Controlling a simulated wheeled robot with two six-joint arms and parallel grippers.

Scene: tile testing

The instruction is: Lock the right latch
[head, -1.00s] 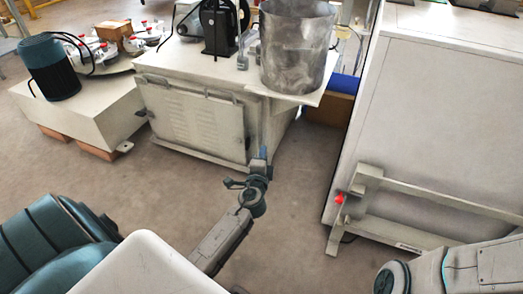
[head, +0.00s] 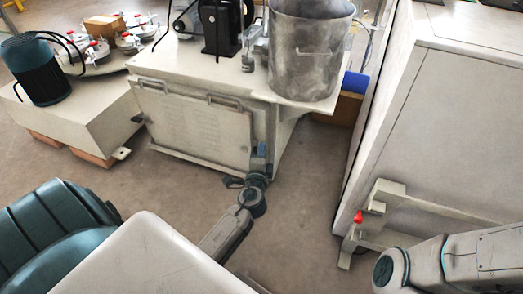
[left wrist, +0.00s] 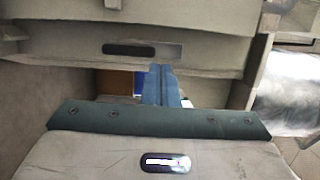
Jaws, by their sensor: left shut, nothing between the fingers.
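The white cabinet (head: 258,118) stands ahead in the head view, with a slatted front panel (head: 190,125). Two bar-shaped latches sit along the panel's top edge: the left latch (head: 152,82) and the right latch (head: 224,101). My left gripper (head: 262,149) is shut and empty, with blue fingertips, below and right of the right latch, beside the panel's right edge. Contact with the cabinet cannot be told. In the left wrist view the shut fingers (left wrist: 160,84) point at a pale surface with a dark slot (left wrist: 130,50). My right gripper is out of view.
A metal bucket (head: 308,65) stands on the cabinet's right end. A low platform (head: 85,115) with a motor (head: 38,72) is at the left. A large pale machine (head: 450,110) with a red knob (head: 358,216) stands at the right. Floor is free between them.

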